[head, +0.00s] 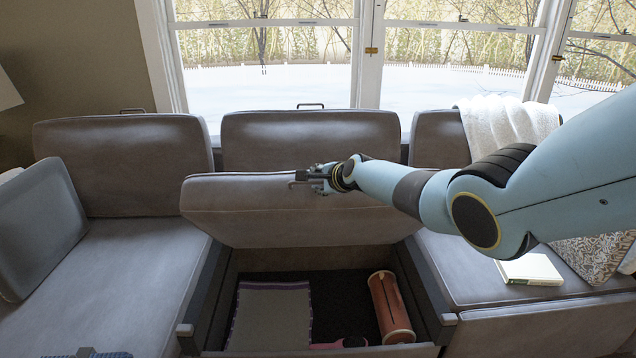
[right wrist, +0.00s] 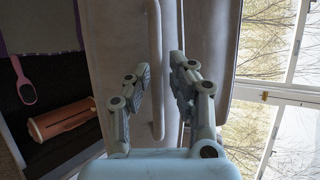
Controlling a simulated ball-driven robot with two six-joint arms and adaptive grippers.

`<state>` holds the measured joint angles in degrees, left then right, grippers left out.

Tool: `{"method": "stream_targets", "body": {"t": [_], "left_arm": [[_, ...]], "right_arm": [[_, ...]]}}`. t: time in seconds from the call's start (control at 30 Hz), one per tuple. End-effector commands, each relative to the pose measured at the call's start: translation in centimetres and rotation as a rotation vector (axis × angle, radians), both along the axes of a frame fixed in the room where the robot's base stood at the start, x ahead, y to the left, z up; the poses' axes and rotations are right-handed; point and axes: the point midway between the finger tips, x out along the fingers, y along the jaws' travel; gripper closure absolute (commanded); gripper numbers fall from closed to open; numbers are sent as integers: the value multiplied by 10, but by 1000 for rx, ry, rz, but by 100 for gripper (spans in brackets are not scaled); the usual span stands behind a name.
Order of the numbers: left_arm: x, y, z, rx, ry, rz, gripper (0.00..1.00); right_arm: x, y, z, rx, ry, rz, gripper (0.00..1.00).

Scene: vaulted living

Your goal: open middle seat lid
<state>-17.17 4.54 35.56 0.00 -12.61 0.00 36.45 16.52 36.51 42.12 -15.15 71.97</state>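The middle seat lid (head: 275,208) is a grey cushioned panel, tilted up above its storage box, with the inside exposed below. In the right wrist view the lid (right wrist: 120,40) fills the middle, with a slim bar handle (right wrist: 156,70) along it. My right gripper (head: 318,180) is at the lid's raised front edge. In the right wrist view its fingers (right wrist: 160,78) stand apart on either side of the handle, with gaps showing. A dark piece of my left gripper (head: 90,353) shows at the bottom left edge; its fingers cannot be made out.
The open box holds a folded grey cloth (head: 270,315), an orange-brown cylinder (head: 390,308) and a pink brush (head: 340,343). A left seat (head: 125,280) and a right seat (head: 470,275) flank it. A book (head: 530,270) lies on the right seat. Backrests (head: 310,140) stand behind.

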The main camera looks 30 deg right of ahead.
Motion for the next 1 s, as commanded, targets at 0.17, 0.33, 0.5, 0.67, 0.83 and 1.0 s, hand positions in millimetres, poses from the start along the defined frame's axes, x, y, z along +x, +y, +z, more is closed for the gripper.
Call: {"method": "stream_targets", "body": {"t": [0.17, 0.33, 0.5, 0.67, 0.83, 1.0], "left_arm": [[-1, 1, 0, 1, 2, 0, 60], [-2, 2, 0, 2, 3, -1, 60], [-1, 1, 0, 1, 2, 0, 60], [-1, 1, 0, 1, 1, 0, 60], [-1, 1, 0, 1, 1, 0, 60], [-1, 1, 0, 1, 1, 0, 60]], "right_arm": [[0, 1, -1, 3, 1, 0, 79], [-4, 2, 0, 3, 1, 3, 79], [-16, 3, 6, 0, 1, 6, 79], [-35, 4, 17, -1, 1, 3, 79], [-60, 5, 31, -2, 1, 1, 79], [-84, 8, 45, -1, 1, 1, 79]]}}
